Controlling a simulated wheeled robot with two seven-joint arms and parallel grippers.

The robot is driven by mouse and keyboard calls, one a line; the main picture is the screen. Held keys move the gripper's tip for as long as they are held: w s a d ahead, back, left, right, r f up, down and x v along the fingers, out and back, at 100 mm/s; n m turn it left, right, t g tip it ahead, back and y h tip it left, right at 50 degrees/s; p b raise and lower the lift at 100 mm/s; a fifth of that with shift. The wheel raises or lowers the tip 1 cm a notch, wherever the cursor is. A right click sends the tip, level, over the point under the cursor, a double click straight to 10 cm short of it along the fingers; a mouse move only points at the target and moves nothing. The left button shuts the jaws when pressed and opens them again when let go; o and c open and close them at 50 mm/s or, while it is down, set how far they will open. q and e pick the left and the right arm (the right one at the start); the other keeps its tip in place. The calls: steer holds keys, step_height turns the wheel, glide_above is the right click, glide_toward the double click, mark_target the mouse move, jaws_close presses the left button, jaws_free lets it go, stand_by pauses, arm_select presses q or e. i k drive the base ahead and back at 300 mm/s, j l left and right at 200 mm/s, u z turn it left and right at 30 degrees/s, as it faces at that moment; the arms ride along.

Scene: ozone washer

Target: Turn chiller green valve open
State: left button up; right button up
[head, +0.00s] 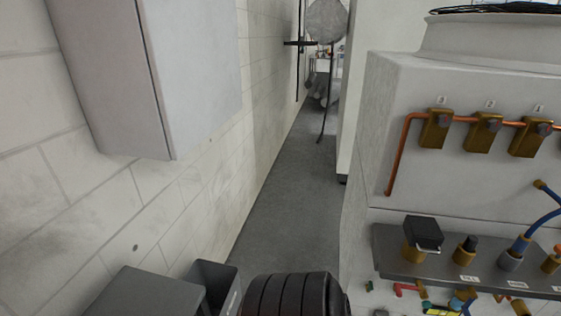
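A large white machine (385,140) with pipes and fittings fills the right side of the head view. I cannot tell whether it is the chiller. Below its grey shelf (450,278), a small green piece (369,286) shows at the lower left, and red pipework (408,289) runs beside it. I cannot tell whether the green piece is the valve, nor how a handle on it is turned. The lower part of this pipework is cut off by the bottom edge. Neither of my grippers shows in the head view.
Brass fittings (436,128) sit on a copper pipe on the machine. A grey cabinet (195,75) hangs on the block wall at left. A grey box (145,293) and a black ribbed object (293,293) stand low in front. The grey floor aisle (285,205) beyond is clear.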

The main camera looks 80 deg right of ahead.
mark_target(369, 286)
steer(key=z, duration=3.55)
steer(key=l+z, duration=0.4)
steer(key=i+l+z, duration=0.1)
steer(key=l+z, duration=0.25)
steer(key=l, duration=0.15)
